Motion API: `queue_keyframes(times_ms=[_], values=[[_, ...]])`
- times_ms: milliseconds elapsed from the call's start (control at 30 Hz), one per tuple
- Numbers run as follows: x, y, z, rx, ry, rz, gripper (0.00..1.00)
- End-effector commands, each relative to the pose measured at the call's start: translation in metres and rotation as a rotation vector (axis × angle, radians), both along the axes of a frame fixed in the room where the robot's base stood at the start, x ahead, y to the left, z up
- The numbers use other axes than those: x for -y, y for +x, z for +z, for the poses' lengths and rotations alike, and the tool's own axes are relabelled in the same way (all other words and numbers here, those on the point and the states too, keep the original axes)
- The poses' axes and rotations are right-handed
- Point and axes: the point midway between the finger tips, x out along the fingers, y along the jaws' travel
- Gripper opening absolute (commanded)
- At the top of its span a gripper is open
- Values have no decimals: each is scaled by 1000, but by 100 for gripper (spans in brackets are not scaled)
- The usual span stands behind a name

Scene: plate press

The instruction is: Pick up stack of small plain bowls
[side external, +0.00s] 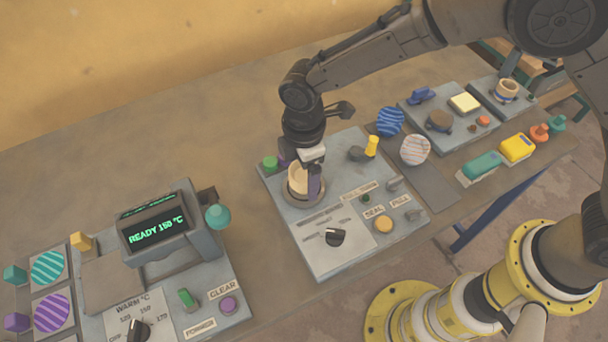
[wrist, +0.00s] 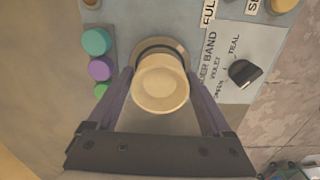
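The stack of small plain bowls (side external: 297,178) is cream coloured and stands in a round ring holder (side external: 290,194) on the grey middle panel. In the wrist view the stack (wrist: 160,83) is seen from above, centred between my two purple fingers, with the dark ring showing behind it. My gripper (side external: 303,186) points down over the holder, with one finger on either side of the stack. The lower part of the stack is hidden.
A green button (side external: 270,162) and a dark dial (side external: 335,237) are on the same panel. A yellow lever (side external: 372,146) stands at its right. A heater with a display (side external: 157,228) is at the left, and striped discs lie on both sides. The rear table is clear.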

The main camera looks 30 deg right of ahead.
Motion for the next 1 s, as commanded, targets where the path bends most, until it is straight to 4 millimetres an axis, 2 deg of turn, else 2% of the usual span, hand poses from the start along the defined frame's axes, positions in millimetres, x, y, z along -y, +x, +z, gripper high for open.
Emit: queue_keyframes(times_ms=[33, 300, 400, 767, 867, 1000], values=[[0, 0, 0, 0, 0, 0, 73], [0, 0, 0, 0, 0, 0, 24], [0, 0, 1, 1, 1, 0, 9], [0, 1, 7, 2, 2, 0, 9], [-1, 1, 15, 3, 3, 0, 9], [0, -1, 37, 4, 4, 0, 9]])
